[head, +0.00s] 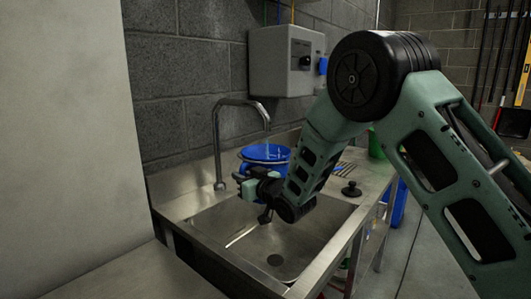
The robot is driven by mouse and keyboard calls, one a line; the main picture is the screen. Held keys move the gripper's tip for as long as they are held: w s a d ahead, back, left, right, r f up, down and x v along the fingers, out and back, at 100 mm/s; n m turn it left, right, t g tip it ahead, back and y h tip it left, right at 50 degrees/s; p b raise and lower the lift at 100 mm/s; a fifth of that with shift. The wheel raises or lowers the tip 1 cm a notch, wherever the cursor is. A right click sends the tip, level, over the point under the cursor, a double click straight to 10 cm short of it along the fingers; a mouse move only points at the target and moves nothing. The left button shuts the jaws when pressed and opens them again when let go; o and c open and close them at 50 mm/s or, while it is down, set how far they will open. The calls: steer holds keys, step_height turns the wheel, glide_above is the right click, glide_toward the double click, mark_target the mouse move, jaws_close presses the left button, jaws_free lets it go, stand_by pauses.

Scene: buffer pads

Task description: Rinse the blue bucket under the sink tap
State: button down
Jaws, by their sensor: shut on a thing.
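The blue bucket (266,153) shows at the far end of the steel sink (215,215), its rim upward. Its lower part is hidden behind my gripper and wrist. My gripper (243,180) is over the sink and shut on the near side of the bucket; the exact grip is hard to see. The sink tap (217,140) rises at the sink's left back, and its spout end hangs above the bucket in the picture. I cannot make out any running water. The basin below my gripper looks empty, with a dark drain.
A grey box (285,60) is on the block wall behind. A black knobbed object (351,189) and a green container (377,146) stand on the counter right of the sink. A pale wall or panel (75,120) closes off the left. Floor is open at right.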

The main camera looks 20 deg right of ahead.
steer(key=s+a+b, duration=0.4)
steer(key=s+a, duration=0.1)
steer(key=s, duration=0.7)
steer(key=shift+s, duration=0.3)
steer(key=s+a+b, duration=0.2)
steer(key=s+b, duration=1.2)
steer(key=s, duration=0.5)
steer(key=shift+s, duration=0.35)
